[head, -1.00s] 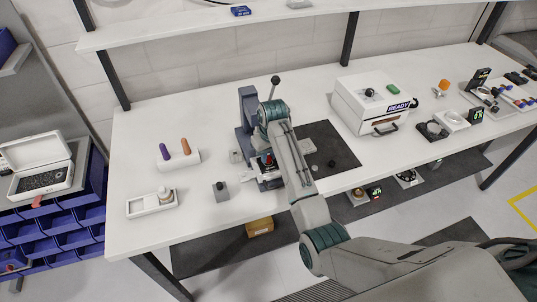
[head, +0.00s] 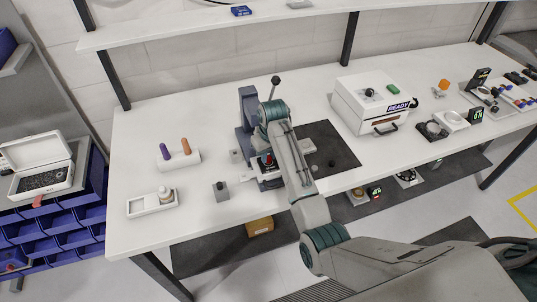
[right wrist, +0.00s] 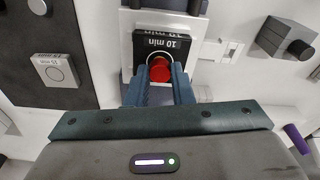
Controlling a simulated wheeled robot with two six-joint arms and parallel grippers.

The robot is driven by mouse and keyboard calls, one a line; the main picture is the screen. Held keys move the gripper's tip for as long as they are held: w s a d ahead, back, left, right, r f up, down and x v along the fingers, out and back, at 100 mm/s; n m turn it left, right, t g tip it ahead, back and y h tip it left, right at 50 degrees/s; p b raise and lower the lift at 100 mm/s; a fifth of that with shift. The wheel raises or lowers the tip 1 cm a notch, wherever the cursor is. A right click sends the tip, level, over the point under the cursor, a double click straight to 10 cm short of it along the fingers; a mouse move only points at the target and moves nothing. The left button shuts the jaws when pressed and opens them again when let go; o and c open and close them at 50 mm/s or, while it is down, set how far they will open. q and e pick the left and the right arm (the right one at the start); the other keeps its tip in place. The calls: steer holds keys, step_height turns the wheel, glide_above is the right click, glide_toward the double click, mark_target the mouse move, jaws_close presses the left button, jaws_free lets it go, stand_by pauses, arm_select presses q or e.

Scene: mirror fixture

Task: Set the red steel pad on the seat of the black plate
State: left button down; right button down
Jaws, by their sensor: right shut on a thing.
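The red steel pad (right wrist: 160,68) is round and sits between the fingertips of my right gripper (right wrist: 158,76), which is shut on it. In the right wrist view the black plate (right wrist: 178,46), with white "10 min" lettering, lies just beyond and around the pad. I cannot tell whether the pad touches its seat. In the head view the red pad (head: 267,158) shows as a small red spot at the front of the blue-grey fixture (head: 247,105). My right arm partly covers the fixture there. My left gripper is not in view.
A small grey block with a dark knob (head: 221,191) stands left of the fixture. A white holder with purple and orange pegs (head: 180,161) is further left. A dark mat (head: 338,150) lies right of my arm, and a white "READY" box (head: 370,104) stands behind it.

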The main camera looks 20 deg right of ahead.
steer(key=shift+f, duration=0.35)
steer(key=c, duration=1.2)
jaws_free()
